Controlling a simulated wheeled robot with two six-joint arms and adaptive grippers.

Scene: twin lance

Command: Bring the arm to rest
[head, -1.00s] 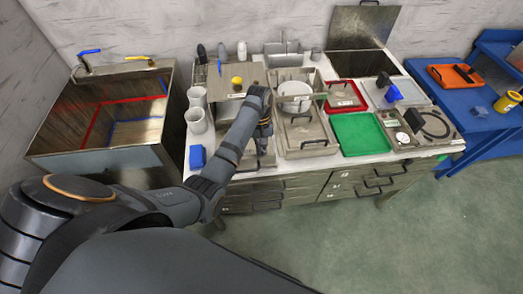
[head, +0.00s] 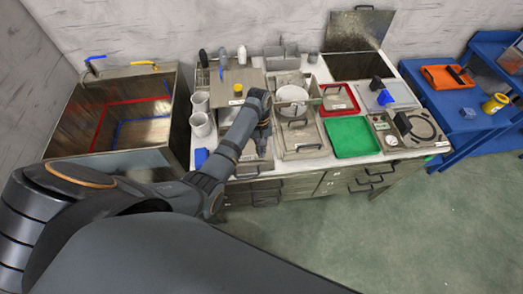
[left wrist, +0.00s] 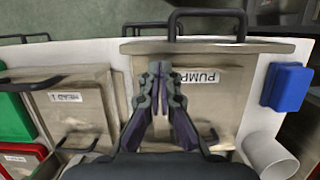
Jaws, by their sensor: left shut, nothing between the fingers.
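My left gripper (head: 265,140) is shut and empty, pointing down at the front of the workbench (head: 226,169). In the left wrist view its fingertips (left wrist: 160,68) are together over a steel tray or lid labelled PUMP (left wrist: 222,100), and they hide part of it. I cannot tell whether they touch it. My left arm reaches in from the left of the head view, over the bench's front edge. My right gripper is in neither view.
A blue block (head: 201,157) and white cups (head: 201,124) stand left of the gripper. A steel tray (head: 302,140) with a handle is to its right, then a green tray (head: 352,136) and a red tray (head: 339,97). Open floor (head: 400,235) lies in front.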

